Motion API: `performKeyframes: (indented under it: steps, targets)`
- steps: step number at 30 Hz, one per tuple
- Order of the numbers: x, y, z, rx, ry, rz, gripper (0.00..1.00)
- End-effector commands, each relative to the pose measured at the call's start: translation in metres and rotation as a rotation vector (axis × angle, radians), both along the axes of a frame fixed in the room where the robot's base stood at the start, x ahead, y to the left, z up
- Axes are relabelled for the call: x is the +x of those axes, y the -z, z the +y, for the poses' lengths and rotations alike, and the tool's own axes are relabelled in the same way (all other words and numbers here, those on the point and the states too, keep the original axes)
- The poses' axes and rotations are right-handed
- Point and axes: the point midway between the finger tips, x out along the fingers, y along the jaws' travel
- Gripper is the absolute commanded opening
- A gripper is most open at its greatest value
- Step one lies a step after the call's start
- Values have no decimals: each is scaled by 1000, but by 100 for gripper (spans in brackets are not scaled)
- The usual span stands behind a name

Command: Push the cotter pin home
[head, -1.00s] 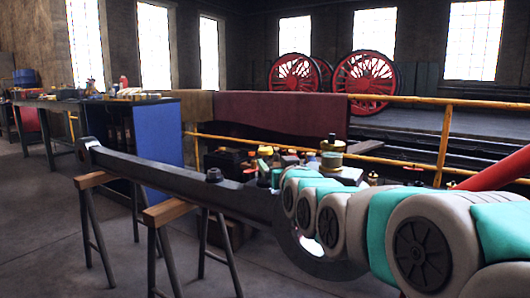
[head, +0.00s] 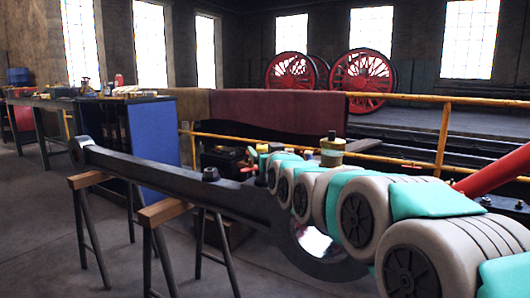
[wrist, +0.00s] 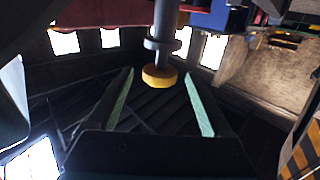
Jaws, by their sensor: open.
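I cannot make out the cotter pin in either view. In the wrist view my gripper (wrist: 159,74) is open, with two green finger pads well apart. A grey collared shaft with a yellow disc end (wrist: 158,77) shows between the pads in the picture. I cannot tell its distance; no contact shows. The gripper is not clear in the head view.
Wooden-topped trestles (head: 164,211) carry the rod. A yellow rail (head: 440,140) and a dark red cloth (head: 280,116) stand behind. A bench (head: 45,104) with several items is at left. Floor at front left is clear.

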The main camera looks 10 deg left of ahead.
Motion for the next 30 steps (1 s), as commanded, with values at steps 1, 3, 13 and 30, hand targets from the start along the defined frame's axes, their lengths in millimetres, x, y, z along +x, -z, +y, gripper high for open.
performKeyframes:
  steps: [1, 3, 13, 30]
  targets:
    - [3, 0, 1, 0, 0, -1, 84]
    - [6, 0, 2, 0, 0, 0, 84]
    - [7, 1, 3, -1, 0, 2, 78]
    - [7, 1, 3, -2, 0, 1, 13]
